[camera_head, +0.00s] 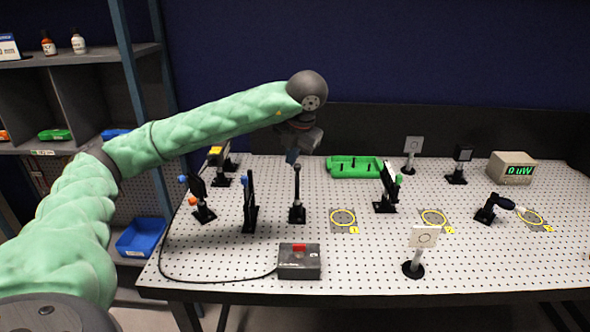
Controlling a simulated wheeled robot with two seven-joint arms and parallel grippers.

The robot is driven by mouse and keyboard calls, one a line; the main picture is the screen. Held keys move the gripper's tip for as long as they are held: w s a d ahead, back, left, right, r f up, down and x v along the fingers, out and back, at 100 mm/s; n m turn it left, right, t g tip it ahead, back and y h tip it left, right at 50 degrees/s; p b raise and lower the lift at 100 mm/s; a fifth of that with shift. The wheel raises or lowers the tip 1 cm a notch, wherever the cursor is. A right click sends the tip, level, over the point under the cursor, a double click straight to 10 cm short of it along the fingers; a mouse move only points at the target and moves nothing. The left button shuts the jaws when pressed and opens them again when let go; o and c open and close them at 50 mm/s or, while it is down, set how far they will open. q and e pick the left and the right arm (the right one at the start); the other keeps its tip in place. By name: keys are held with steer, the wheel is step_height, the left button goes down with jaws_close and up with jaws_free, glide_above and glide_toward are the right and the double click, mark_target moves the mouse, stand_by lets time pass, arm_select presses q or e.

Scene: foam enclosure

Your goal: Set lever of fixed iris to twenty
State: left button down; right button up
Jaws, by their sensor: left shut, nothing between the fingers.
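My left arm reaches in from the left across the bench. My left gripper (292,156) points down, shut and empty, above the black post-mounted part (297,200) left of the bench's middle. This part stands upright on a black foot, with a slim top just below and beside the fingertips. I cannot tell whether they touch. It may be the fixed iris, but its lever and scale are too small to make out. My right gripper is not in view.
More upright mounts (249,205) stand to the left, with others (387,190) to the right. A grey box with a red switch (299,262) sits in front, its black cable running left. A green tray (354,168) and a meter reading 0 uW (512,168) stand behind.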

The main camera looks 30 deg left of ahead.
mark_target(297, 170)
arm_select(q)
steer(key=w+a+f+p, duration=0.2)
steer(key=w+f+p, duration=0.2)
steer(key=f, duration=0.3)
steer(key=shift+w+a+f, duration=0.15)
steer(key=shift+w+a, duration=0.25)
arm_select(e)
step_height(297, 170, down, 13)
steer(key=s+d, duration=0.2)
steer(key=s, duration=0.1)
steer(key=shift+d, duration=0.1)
arm_select(q)
steer(key=shift+a, duration=0.1)
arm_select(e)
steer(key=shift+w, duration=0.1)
